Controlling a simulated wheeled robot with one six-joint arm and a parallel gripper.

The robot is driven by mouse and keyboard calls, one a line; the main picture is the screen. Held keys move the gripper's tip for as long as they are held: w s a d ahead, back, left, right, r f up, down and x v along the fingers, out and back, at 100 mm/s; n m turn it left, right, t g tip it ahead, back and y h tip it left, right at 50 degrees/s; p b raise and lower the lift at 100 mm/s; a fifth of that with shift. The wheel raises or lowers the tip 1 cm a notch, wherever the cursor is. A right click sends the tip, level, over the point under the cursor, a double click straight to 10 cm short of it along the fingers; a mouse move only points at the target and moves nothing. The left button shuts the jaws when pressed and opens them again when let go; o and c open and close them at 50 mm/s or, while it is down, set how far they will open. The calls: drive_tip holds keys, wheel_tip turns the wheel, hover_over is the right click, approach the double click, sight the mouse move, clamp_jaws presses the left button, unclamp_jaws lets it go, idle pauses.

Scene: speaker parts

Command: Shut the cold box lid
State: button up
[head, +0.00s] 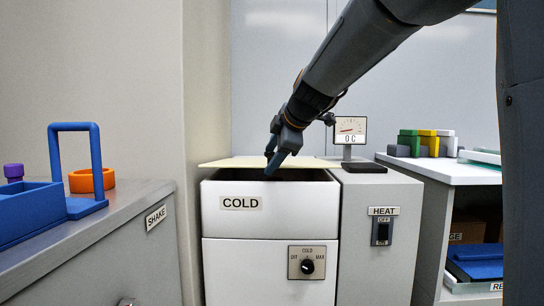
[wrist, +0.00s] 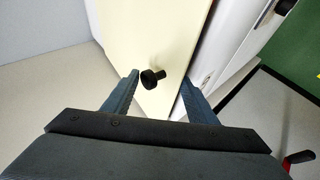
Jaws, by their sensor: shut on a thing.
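The cold box (head: 270,215) is a white cabinet with a COLD label on its upper front. Its cream lid (head: 225,162) lies roughly flat at the top, and a dark opening shows between its front edge and the box's front wall. In the wrist view the lid (wrist: 165,35) is a long cream panel bearing a black knob (wrist: 148,79). My gripper (head: 271,165) reaches down over the lid from the upper right. In the wrist view its blue-grey fingers (wrist: 160,85) stand on either side of the knob, shut on it. The exact contact is hard to see.
A gauge (head: 350,130) stands on the HEAT unit (head: 378,225), right of the box. At left, the SHAKE counter (head: 90,235) holds a blue handled frame (head: 97,160) and an orange ring (head: 92,181). A white shelf (head: 440,170) with coloured blocks stands at right.

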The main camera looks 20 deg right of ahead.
drive_tip(key=p+v, duration=0.2)
drive_tip(key=v, duration=0.5)
drive_tip(key=shift+s+r, duration=0.25)
drive_tip(key=shift+s, duration=0.1)
